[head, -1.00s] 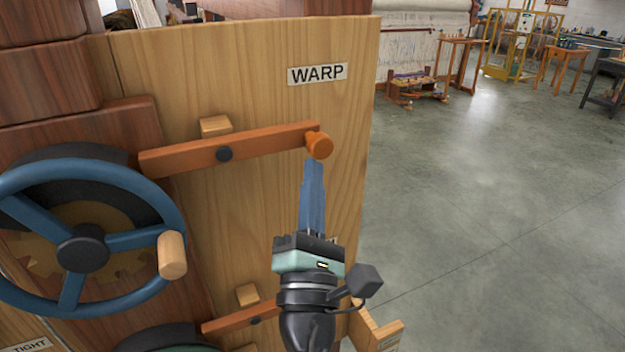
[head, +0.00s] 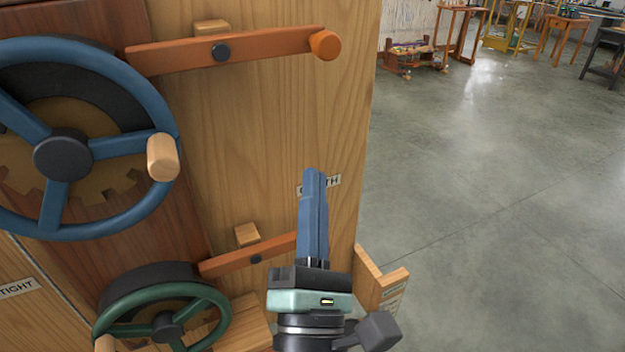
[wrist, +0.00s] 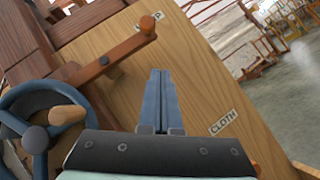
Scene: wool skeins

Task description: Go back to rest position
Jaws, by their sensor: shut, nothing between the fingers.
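My gripper (head: 314,172) is shut and empty, its blue fingers pressed together and pointing up in the head view. It is in front of the wooden panel (head: 270,130), below the upper orange lever (head: 270,47) and clear of that lever's round knob (head: 325,45). Its fingertips partly cover the CLOTH label (head: 333,182). In the wrist view the shut fingers (wrist: 160,72) show against the panel, with the upper lever at upper left and the CLOTH label (wrist: 222,122) uncovered at right. The lower orange lever (head: 235,262) runs behind my gripper, which hides its right end.
A blue handwheel (head: 165,110) with a wooden handle (head: 163,157) is at left. A green handwheel (head: 218,310) is below it. A small wooden ledge (head: 372,280) juts out right of my gripper. Open concrete floor (head: 480,200) lies to the right, with looms (head: 415,55) far back.

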